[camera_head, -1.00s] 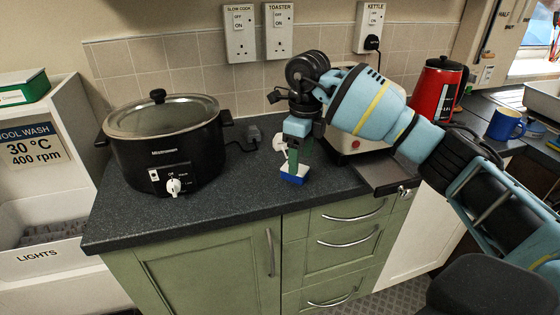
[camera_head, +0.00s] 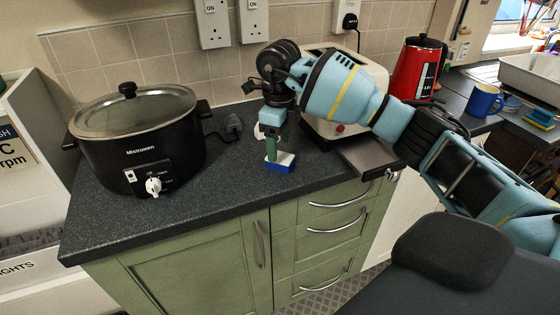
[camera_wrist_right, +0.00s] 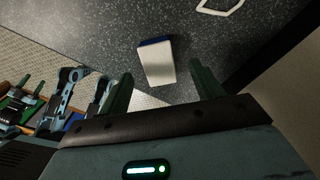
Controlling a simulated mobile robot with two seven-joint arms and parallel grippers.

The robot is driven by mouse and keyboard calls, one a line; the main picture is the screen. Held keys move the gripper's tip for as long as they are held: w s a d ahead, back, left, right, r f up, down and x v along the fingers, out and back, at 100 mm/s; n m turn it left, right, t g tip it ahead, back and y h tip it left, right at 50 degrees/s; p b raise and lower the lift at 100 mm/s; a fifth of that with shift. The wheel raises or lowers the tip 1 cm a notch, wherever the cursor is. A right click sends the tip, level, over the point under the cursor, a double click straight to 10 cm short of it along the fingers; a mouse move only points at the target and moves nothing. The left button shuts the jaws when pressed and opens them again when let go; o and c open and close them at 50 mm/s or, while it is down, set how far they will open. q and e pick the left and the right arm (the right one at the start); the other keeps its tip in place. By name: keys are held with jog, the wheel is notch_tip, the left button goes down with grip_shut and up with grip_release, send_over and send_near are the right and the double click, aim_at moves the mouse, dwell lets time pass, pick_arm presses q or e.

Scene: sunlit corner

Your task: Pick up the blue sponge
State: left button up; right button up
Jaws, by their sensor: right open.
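The blue sponge (camera_head: 280,164) is a small block with a white layer, lying on the dark worktop near its front edge, above the green drawers. My right gripper (camera_head: 272,153) is over it, fingers pointing down, and hides part of it in the head view. In the right wrist view the sponge (camera_wrist_right: 158,63) shows a pale face with a blue strip at its far end. There the green fingers of my right gripper (camera_wrist_right: 163,85) are spread apart, with the sponge just beyond their tips, between their lines. Nothing is held. My left gripper is not seen in the head view.
A black slow cooker (camera_head: 137,145) stands left of the sponge. A cream toaster (camera_head: 345,90) is behind my right arm, with a red kettle (camera_head: 415,70) and blue mug (camera_head: 484,99) farther right. The worktop between cooker and sponge is clear.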

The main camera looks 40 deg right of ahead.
aim_at(280, 156)
jog(key=f, duration=0.4)
jog(key=shift+s+f, duration=0.2)
jog(key=shift+f, duration=0.05)
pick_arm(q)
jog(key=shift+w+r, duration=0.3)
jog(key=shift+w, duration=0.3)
pick_arm(e)
jog(key=c, duration=1.1)
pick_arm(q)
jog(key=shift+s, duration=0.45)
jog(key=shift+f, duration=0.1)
pick_arm(e)
jog(key=shift+r, duration=0.1)
jog(key=shift+r, duration=0.45)
notch_tip(280, 156, up, 2)
jog(key=shift+r, duration=0.15)
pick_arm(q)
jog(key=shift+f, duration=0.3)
pick_arm(e)
jog(key=s+a, duration=0.1)
jog(key=s, duration=0.4)
jog(key=s+a+r, duration=0.1)
jog(key=s+a, duration=0.1)
jog(key=s, duration=0.3)
jog(key=s+a, duration=0.2)
jog(key=s, duration=0.3)
jog(key=shift+a+r, duration=0.25)
jog(key=shift+r, duration=0.05)
